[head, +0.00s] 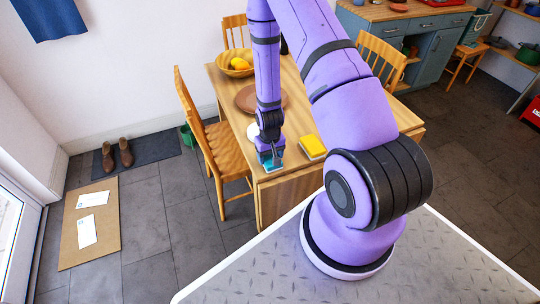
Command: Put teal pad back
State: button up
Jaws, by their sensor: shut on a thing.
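My gripper (270,157) points down at the near left corner of the wooden table (290,195). It is shut on the teal pad (273,166), which shows as a small teal patch at the fingertips. I cannot tell whether the pad touches the table top. A yellow pad (312,146) with a pale edge lies on the table just to the right of my gripper. My arm hides much of the table's right side.
A fruit bowl (236,64) and a round brown board (258,98) are on the table further back. A wooden chair (205,135) stands close at the table's left. A mat with envelopes (91,248) and shoes (125,152) lie on the floor at left.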

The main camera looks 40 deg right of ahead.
jog(key=o, duration=0.8)
jog(key=shift+o, duration=0.2)
notch_tip(320, 180, up, 12)
notch_tip(320, 180, up, 13)
jog(key=t, duration=0.1)
send_over(269, 156)
jog(key=w+a, duration=0.1)
jog(key=a, duration=0.1)
jog(key=s+a+r+n+t, duration=0.1)
jog(key=s+a+r, duration=0.15)
jog(key=r, duration=0.85)
jog(key=s+a+r+n+t, duration=0.1)
jog(key=s+a+r, duration=0.2)
jog(key=s+r, duration=0.5)
jog(key=s+a+r+n+t, duration=0.1)
jog(key=s+a+r+t, duration=0.1)
jog(key=s+r, duration=0.7)
jog(key=shift+a, duration=0.45)
